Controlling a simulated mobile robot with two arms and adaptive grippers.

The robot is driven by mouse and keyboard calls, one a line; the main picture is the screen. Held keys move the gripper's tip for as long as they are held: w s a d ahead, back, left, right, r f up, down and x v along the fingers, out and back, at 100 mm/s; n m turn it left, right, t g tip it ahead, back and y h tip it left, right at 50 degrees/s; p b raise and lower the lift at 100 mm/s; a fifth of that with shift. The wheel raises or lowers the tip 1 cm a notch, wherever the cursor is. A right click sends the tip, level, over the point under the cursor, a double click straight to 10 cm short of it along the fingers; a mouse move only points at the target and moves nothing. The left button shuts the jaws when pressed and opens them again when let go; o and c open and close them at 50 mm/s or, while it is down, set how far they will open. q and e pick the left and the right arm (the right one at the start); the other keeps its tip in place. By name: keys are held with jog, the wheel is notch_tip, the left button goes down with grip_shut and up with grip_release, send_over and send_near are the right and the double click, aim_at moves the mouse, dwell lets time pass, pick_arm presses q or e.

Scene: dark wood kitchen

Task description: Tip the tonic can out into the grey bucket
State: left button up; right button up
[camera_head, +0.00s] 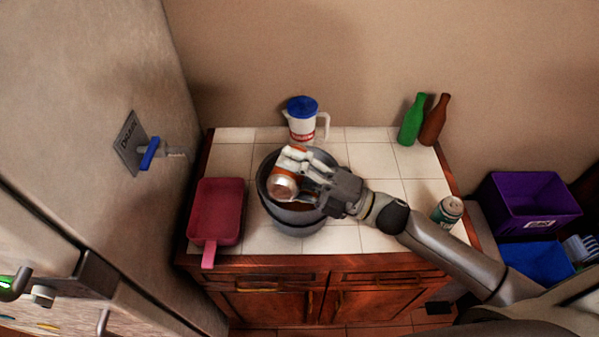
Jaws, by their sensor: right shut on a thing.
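My right gripper (317,180) is shut on an orange and white can (284,184), which I take to be the tonic can; its label is too small to read. The can is tilted, with its silver end towards the camera, over the opening of the grey bucket (291,217). The bucket stands on the white tiled counter. The gripper and can hide part of its rim and inside. Something brownish shows inside the bucket, but I cannot tell what. My left gripper is not in view.
A red pan (217,212) lies left of the bucket. A blue-lidded jug (302,122) stands behind it. Green (412,122) and brown (434,121) bottles are at the back right. Another can (447,211) stands near the right edge. Purple (527,205) and blue (537,260) bins are farther right.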

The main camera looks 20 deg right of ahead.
jog(key=shift+w+d+r+m+t+h+p, duration=0.15)
jog(key=shift+r+m+t+h+p, duration=0.2)
jog(key=shift+m+p, duration=0.65)
jog(key=shift+w+d+r+m+t+h+p, duration=0.2)
jog(key=shift+r+m+p, duration=0.25)
jog(key=shift+m+p, duration=0.55)
jog(key=shift+w+r+m+h+p, duration=0.1)
jog(key=shift+r+m+h+p, duration=0.2)
jog(key=shift+m+p, duration=0.4)
jog(key=shift+r+m, duration=0.1)
jog(key=shift+m, duration=0.2)
jog(key=shift+w+t, duration=0.1)
jog(key=shift+t, duration=0.25)
jog(key=shift+p, duration=0.3)
jog(key=shift+m, duration=0.4)
jog(key=shift+w+d+r+m+h+p, duration=0.15)
jog(key=shift+w+m+h+p, duration=0.1)
jog(key=shift+m+p, duration=0.2)
jog(key=shift+w+d+r+m, duration=0.1)
jog(key=shift+w+m, duration=0.05)
jog(key=shift+m, duration=0.6)
jog(key=shift+w+d+r+m+h, duration=0.1)
jog(key=shift+w+r+m+h, duration=0.05)
jog(key=shift+m+h, duration=0.3)
